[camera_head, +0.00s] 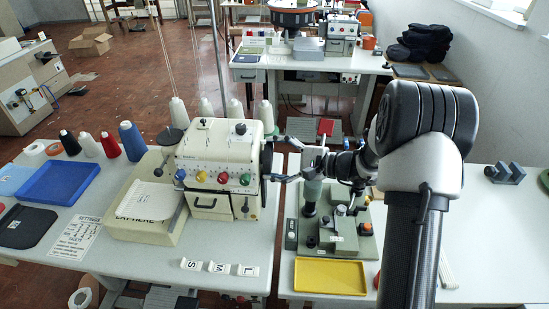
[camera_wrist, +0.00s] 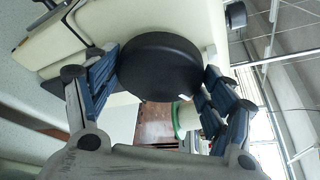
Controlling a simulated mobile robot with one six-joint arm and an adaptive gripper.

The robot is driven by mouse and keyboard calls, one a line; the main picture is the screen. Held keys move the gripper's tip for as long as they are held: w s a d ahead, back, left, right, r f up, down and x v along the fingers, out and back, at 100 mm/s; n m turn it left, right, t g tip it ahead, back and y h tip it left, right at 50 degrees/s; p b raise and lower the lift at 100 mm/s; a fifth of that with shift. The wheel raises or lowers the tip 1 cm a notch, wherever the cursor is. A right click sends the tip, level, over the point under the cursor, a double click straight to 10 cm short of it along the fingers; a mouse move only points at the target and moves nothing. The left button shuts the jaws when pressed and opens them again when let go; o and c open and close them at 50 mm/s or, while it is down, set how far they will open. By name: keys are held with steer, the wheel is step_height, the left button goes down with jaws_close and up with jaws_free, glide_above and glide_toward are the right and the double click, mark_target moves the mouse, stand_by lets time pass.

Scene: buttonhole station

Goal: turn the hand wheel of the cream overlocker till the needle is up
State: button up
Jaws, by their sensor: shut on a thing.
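The cream overlocker (camera_head: 218,150) stands on the left table, with coloured dials on its front. Its black hand wheel (camera_head: 267,158) is on the right side of the body. In the wrist view the wheel is a black disc (camera_wrist: 160,66) beside the cream housing. My gripper (camera_head: 280,160) reaches in from the right with one finger on each side of the wheel. In the wrist view, the blue finger pads of my gripper (camera_wrist: 159,84) are shut on the wheel's rim from opposite sides. I cannot make out the needle or its height.
Thread cones (camera_head: 265,116) stand behind the overlocker. S, M and L labels (camera_head: 219,267) lie in front. A green-grey machine (camera_head: 336,235) and a yellow tray (camera_head: 330,277) are below my arm on the right table. The right table's far end is mostly clear.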

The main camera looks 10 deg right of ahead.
steer(key=o, duration=1.1)
steer(key=shift+c, duration=0.2)
steer(key=v, duration=1.2)
steer(key=shift+f, duration=0.1)
